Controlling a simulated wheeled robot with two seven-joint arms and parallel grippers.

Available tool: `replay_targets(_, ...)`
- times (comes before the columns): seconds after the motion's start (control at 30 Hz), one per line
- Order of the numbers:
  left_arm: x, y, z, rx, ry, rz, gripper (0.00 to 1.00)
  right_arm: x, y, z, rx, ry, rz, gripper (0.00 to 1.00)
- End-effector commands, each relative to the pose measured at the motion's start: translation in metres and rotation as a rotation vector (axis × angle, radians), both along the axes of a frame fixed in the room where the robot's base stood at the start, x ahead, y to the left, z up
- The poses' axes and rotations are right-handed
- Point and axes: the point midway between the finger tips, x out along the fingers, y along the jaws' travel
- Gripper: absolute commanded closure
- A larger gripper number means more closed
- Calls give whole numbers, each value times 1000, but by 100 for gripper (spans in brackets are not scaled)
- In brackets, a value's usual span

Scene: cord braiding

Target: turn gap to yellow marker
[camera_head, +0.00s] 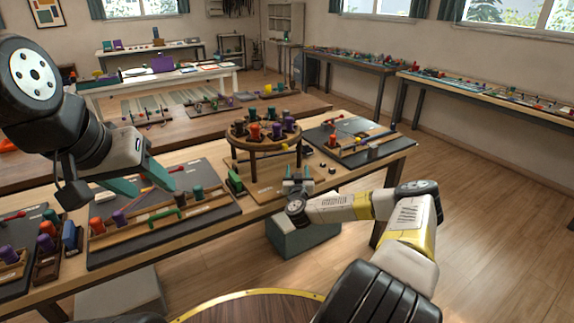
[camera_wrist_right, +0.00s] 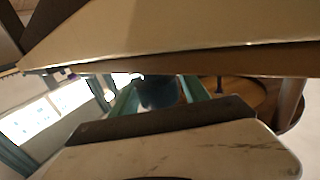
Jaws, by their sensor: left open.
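The round wooden braiding stand (camera_head: 250,142) stands on legs on the table, with several orange, purple and dark bobbins around its top. A small yellow spot, perhaps the yellow marker (camera_head: 286,147), shows at its front right rim. I cannot make out the gap among the bobbins. My right gripper (camera_head: 298,178) is upright in front of the stand, below its top. In the right wrist view a dark bobbin-like piece (camera_wrist_right: 158,93) sits between its teal fingers; whether they grip it is unclear. My left gripper (camera_head: 150,185) is open above the left board, well away from the stand.
A dark board (camera_head: 205,222) with a wooden rack of bobbins lies at the left. Another board (camera_head: 375,133) lies to the right of the stand. A small green block (camera_head: 235,180) stands just left of the stand's base. Small dark pieces (camera_head: 327,168) lie at the right.

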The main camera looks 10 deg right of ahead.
Motion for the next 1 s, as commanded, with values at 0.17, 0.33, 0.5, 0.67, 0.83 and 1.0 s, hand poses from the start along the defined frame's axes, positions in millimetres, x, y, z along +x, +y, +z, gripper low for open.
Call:
replay_targets(0.17,0,0,0,0,0,0,47,0,0,0,0,0,0,84)
replay_targets(0.33,0,0,0,0,0,0,47,0,0,0,0,0,1,100)
replay_targets(0.5,0,0,0,0,0,0,47,0,0,1,-3,0,24,100)
replay_targets(0.67,0,0,0,0,0,0,47,1,2,2,-8,0,87,100)
replay_targets(0.83,0,0,0,0,0,0,47,1,5,2,-11,-1,202,100)
replay_targets(1.0,0,0,0,0,0,0,47,0,9,1,-10,2,356,100)
